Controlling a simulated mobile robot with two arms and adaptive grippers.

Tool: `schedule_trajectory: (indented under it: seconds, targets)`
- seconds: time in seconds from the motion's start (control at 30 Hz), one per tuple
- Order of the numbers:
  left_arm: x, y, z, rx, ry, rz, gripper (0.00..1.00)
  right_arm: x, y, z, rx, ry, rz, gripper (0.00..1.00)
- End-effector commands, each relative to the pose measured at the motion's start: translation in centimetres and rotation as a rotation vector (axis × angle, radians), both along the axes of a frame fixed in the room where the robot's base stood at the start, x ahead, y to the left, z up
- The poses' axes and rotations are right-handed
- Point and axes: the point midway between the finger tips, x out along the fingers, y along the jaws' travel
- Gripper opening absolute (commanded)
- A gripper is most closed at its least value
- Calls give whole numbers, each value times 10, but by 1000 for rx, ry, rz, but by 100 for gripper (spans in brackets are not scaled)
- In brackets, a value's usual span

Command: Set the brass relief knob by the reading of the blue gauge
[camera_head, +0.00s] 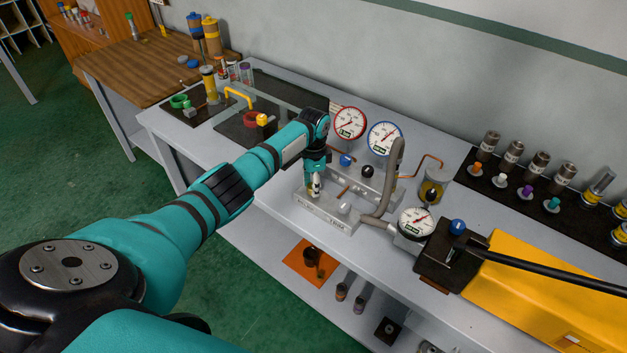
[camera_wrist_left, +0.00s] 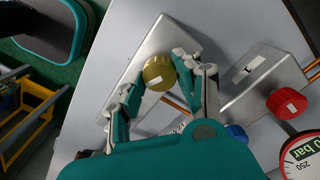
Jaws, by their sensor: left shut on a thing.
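The brass relief knob (camera_wrist_left: 158,72) is a round, gold-coloured cap with a small pale mark, on a grey metal block (camera_wrist_left: 150,45). My left gripper (camera_wrist_left: 155,85) is shut on this knob, with one finger on each side of it. In the head view my left gripper (camera_head: 314,188) points down at the left part of the grey manifold (camera_head: 330,216), and it hides the knob there. The blue gauge (camera_head: 385,138) has a blue rim and a white dial and stands behind the manifold. Its reading is too small to tell. My right gripper is not in view.
A red-rimmed gauge (camera_head: 350,123) stands left of the blue one. A third gauge (camera_head: 417,221) sits by a yellow pump (camera_head: 530,290) with a black handle. A bent grey pipe (camera_head: 390,175) rises at the manifold's right. A red knob (camera_wrist_left: 287,103) shows in the wrist view.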

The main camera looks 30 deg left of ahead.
Motion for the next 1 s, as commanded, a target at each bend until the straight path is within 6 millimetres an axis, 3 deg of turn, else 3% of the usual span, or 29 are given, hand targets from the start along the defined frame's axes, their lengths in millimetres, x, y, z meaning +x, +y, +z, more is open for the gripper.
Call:
schedule_trajectory:
  seconds: [0.5,1.0]
  targets:
    - [2,1,3,1,-4,437,2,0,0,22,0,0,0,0]
    - [2,1,2,0,-4,603,2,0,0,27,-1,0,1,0]
